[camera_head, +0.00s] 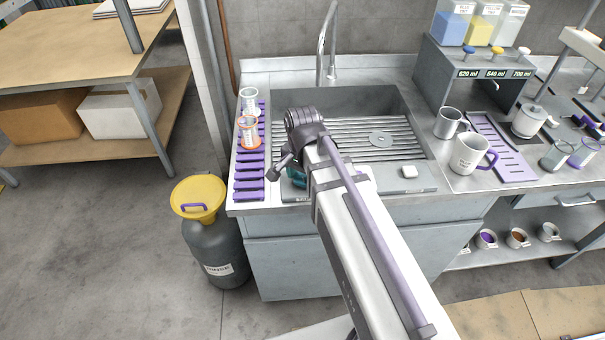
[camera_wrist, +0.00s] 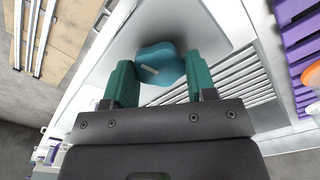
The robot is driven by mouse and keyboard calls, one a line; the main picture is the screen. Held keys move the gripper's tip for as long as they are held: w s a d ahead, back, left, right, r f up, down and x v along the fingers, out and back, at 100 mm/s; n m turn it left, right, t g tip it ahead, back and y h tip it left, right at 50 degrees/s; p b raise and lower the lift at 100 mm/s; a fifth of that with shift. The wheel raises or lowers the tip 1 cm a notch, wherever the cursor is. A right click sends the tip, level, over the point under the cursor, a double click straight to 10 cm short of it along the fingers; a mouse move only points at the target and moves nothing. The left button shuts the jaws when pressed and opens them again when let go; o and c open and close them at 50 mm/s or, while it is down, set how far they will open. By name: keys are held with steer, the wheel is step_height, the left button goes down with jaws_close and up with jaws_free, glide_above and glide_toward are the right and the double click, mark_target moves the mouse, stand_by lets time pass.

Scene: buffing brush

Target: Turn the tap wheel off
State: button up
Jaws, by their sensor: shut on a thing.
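The tap wheel (camera_wrist: 160,60) is a blue-teal knob with lobed edges and a small pale mark on its face. It shows in the wrist view near the metal counter's edge. My gripper (camera_wrist: 160,76) has a green finger on each side of it and is shut on the wheel. In the head view my gripper (camera_head: 297,177) is at the front left edge of the sink, mostly hidden by my wrist and arm. The wheel cannot be made out clearly there. The curved tap spout (camera_head: 325,45) stands behind the sink.
The sink (camera_head: 270,103) has a slatted grid with a round drain (camera_head: 380,139). A purple rack (camera_head: 250,185) with cups (camera_head: 249,133) stands left of it. Mugs (camera_head: 468,153) and a dispenser stand (camera_head: 440,75) are on the right. A yellow-topped drum (camera_head: 215,250) stands on the floor.

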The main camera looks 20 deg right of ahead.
mark_target(303, 177)
steer(key=shift+m, duration=0.8)
steer(key=o, duration=0.9)
steer(key=shift+r, duration=0.1)
step_height(303, 177, up, 11)
steer(key=p, duration=1.1)
steer(key=shift+f, duration=0.2)
